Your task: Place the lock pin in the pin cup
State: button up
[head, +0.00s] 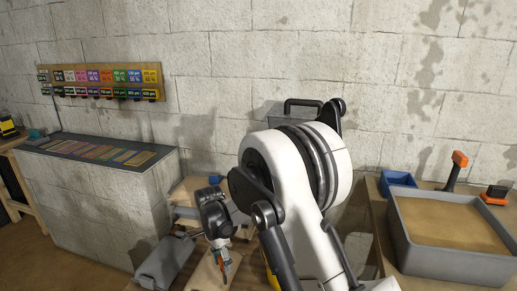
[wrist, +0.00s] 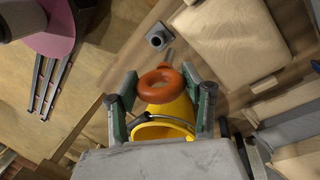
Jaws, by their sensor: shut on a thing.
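The lock pin has an orange ring (wrist: 161,85) and a thin grey shaft that shows just past the ring in the wrist view. My gripper (wrist: 160,80) is shut on it, with one green-grey finger on each side of the ring. A yellow cup (wrist: 172,112) with a round open mouth, apparently the pin cup, shows behind and below the ring in the wrist view. I cannot tell the gap between pin and cup. In the head view my gripper (head: 221,262) is small and low, with a bit of orange at its fingers. My arm hides much there.
A grey square block with a hole (wrist: 158,38) stands near the pin. A pale wooden board (wrist: 222,40) lies right of it, and a pink disc (wrist: 50,30) lies at upper left. A grey sand tray (head: 450,262) and blue bin (head: 397,180) stand at the right.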

jog(key=s+d+r+n+p, duration=0.1)
jog(key=s+d+r+n, duration=0.1)
jog(key=d, duration=0.9)
jog(key=s+d+r+n+t+p, duration=0.1)
jog(key=d+n, duration=0.3)
jog(key=d, duration=0.7)
jog(key=s+d+r+n+p, duration=0.1)
jog(key=s+d+r+n, duration=0.2)
jog(key=d, duration=0.8)
jog(key=shift+n+t+h+p, duration=0.4)
jog(key=shift+n, duration=0.2)
jog(key=shift+a, duration=0.1)
